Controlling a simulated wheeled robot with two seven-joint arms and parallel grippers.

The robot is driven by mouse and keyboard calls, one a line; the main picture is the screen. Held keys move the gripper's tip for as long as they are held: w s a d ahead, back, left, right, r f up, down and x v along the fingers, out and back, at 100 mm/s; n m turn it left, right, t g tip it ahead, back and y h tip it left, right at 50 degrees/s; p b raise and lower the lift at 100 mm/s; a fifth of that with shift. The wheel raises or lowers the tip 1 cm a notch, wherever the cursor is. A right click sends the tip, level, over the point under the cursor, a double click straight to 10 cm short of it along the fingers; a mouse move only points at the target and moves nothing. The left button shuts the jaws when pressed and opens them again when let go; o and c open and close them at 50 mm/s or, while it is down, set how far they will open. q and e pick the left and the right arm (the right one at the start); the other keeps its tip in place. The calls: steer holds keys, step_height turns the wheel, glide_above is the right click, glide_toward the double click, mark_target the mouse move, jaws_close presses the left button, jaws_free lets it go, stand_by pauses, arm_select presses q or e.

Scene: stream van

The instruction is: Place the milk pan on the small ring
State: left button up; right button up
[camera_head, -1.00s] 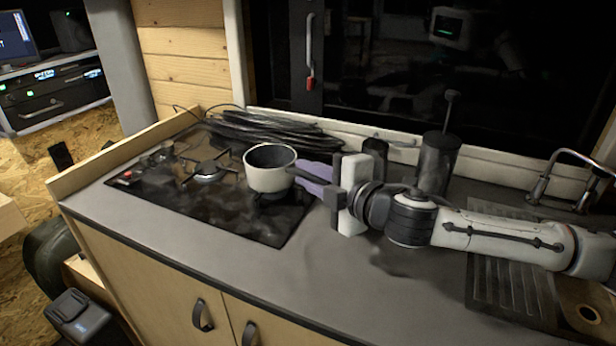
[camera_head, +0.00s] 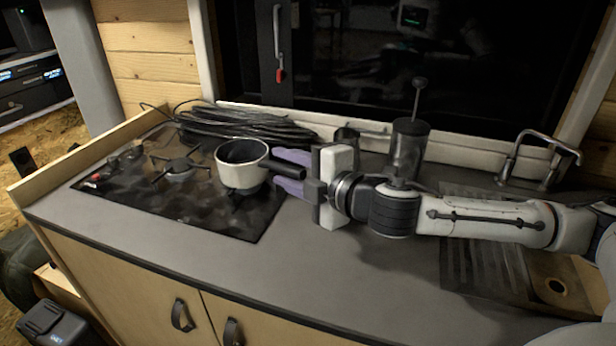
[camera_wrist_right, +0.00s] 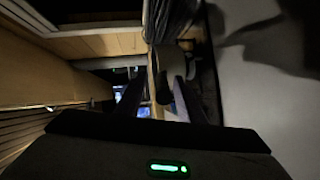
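The milk pan (camera_head: 241,173), white outside with a dark inside and a dark handle (camera_head: 283,170), sits upright over the right-hand burner of the black hob (camera_head: 215,217). Its base hides most of that burner. A smaller-looking burner (camera_head: 181,168) to its left is bare. My right gripper (camera_head: 281,172) comes in from the right with its purple fingers apart on either side of the handle, and looks open. In the right wrist view the handle (camera_wrist_right: 163,90) shows between the two dark fingers (camera_wrist_right: 158,100). My left gripper is not in view.
Coiled black cables (camera_head: 235,126) lie behind the hob. A dark cylindrical canister (camera_head: 408,150) and a smaller pot (camera_head: 346,138) stand behind my right arm. The sink (camera_head: 550,285) and tap (camera_head: 540,150) are at right. The front counter (camera_head: 300,275) is clear.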

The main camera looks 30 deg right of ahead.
mark_target(301, 176)
steer(key=v, duration=0.3)
steer(key=b+v, duration=0.1)
steer(key=v, duration=0.2)
steer(key=shift+s+d+f+b, duration=0.15)
steer(key=shift+s+b, duration=0.15)
steer(key=shift+s, duration=0.15)
steer(key=s+r+p, duration=0.1)
steer(key=s+p, duration=0.1)
steer(key=p, duration=0.2)
steer(key=shift+d+r, duration=0.15)
steer(key=shift+s+p, duration=0.6)
steer(key=shift+p, duration=0.1)
stand_by(1.0)
